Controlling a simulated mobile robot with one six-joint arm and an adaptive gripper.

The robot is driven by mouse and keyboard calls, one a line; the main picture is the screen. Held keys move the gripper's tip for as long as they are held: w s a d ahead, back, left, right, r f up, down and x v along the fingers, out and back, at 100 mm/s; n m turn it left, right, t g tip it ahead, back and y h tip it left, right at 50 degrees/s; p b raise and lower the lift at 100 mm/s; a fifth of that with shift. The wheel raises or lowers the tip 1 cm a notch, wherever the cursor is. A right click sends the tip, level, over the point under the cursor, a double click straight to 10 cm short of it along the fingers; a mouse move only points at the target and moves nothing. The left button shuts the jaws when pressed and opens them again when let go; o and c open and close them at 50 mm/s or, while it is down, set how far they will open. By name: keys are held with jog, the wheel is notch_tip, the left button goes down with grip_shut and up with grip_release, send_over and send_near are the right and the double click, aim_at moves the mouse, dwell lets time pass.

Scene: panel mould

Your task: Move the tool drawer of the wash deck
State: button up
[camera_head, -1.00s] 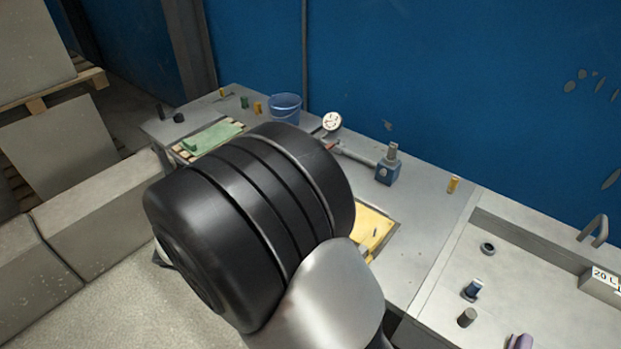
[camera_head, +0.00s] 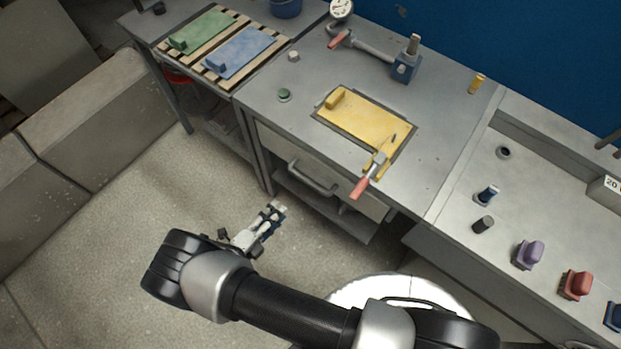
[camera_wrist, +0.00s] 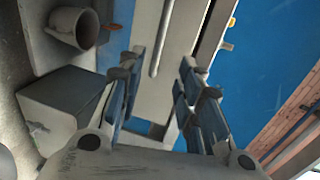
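A grey drawer (camera_head: 349,191) with a bar handle (camera_head: 312,180) sits under the front edge of the middle grey worktop (camera_head: 430,130). Its front looks about level with the bench frame. Whether this bench is the wash deck, I cannot tell. My gripper (camera_head: 277,212) is in front of the bench, to the lower left of the handle and apart from it. In the wrist view, my gripper (camera_wrist: 163,90) shows two blue-and-grey fingers spread apart, with nothing held between them.
A yellow plate (camera_head: 358,114) lies in a recess with a red-handled clamp (camera_head: 364,182) reaching over the front edge above the drawer. A slatted rack with green (camera_head: 202,30) and blue (camera_head: 240,52) plates stands left. Coloured brushes line the right-hand deck. Floor before the bench is open.

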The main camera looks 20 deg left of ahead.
aim_at(308, 181)
jog(key=b+x, duration=0.1)
jog(key=x, duration=1.5)
jog(key=shift+d+b, duration=0.15)
jog(key=shift+b, duration=0.2)
jog(key=shift+c, duration=0.4)
grip_shut()
